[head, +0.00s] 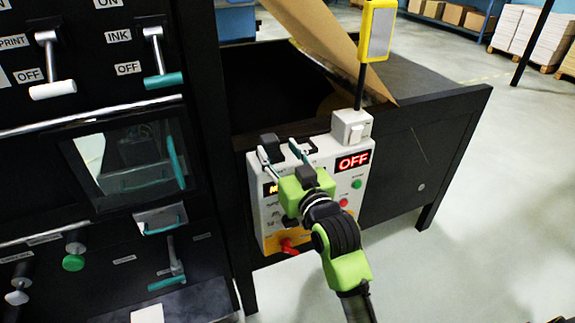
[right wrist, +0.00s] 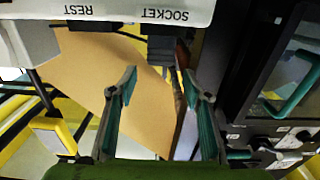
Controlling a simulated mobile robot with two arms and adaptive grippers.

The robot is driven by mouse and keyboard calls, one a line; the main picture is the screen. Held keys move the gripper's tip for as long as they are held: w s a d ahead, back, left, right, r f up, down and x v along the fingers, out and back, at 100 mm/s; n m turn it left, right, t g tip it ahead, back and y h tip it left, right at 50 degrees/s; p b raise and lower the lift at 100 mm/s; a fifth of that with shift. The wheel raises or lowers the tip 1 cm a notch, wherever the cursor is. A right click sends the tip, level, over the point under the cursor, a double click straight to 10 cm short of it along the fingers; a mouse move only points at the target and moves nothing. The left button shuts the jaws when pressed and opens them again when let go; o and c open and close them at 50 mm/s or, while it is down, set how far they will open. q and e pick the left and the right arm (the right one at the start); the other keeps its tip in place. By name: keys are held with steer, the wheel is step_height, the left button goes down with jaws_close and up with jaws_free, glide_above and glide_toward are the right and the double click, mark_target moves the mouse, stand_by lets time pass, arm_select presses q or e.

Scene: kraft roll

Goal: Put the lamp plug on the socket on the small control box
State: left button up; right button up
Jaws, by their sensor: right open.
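The small control box (head: 357,197) is light grey with a red OFF display. In the right wrist view its top edge (right wrist: 210,10) carries the upside-down labels REST and SOCKET. A dark block (right wrist: 160,48) sits by the SOCKET label, between the lines of my fingers. A flatter dark piece (right wrist: 95,25) is by REST. I cannot tell which of these dark pieces is the lamp plug. My right gripper (head: 279,152) is open at the box's top left; its fingers also show apart in the right wrist view (right wrist: 160,85). My left gripper is out of view.
A yellow-framed lamp (head: 378,30) stands on a pole from a white base (head: 351,127) at the box's right corner. The black machine with levers (head: 100,80) is close on the left. A brown sheet (head: 318,35) leans behind the box.

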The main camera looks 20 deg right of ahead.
steer(key=s, duration=0.5)
steer(key=f, duration=0.4)
steer(key=w+a+f+g, duration=0.1)
steer(key=f, duration=0.3)
steer(key=a+f+g, duration=0.1)
steer(key=f, duration=0.3)
steer(key=shift+w+f+n+y, duration=0.15)
steer(key=shift+f+n+y, duration=0.15)
steer(key=shift+f+y, duration=0.1)
steer(key=s+a+f+g, duration=0.1)
steer(key=s+f+g, duration=0.25)
steer(key=f, duration=1.15)
steer(key=s+a+f+g, duration=0.15)
steer(key=s+f, duration=0.25)
steer(key=f, duration=1)
steer(key=s+d+f+n+g, duration=0.1)
steer(key=s+d+f+g, duration=0.15)
steer(key=s+f, duration=0.9)
steer(key=s+d+f+g, duration=0.1)
steer(key=s+f+g, duration=0.1)
steer(key=s+f, duration=0.4)
steer(key=s+d+f+g+h, duration=0.1)
steer(key=s+f, duration=0.5)
steer(key=s, duration=0.8)
steer(key=s+d+f+g, duration=0.3)
steer(key=s+f, duration=0.3)
steer(key=s, duration=0.4)
steer(key=shift+s+d+g, duration=0.2)
steer(key=shift+s+g, duration=0.1)
steer(key=shift+g, duration=0.45)
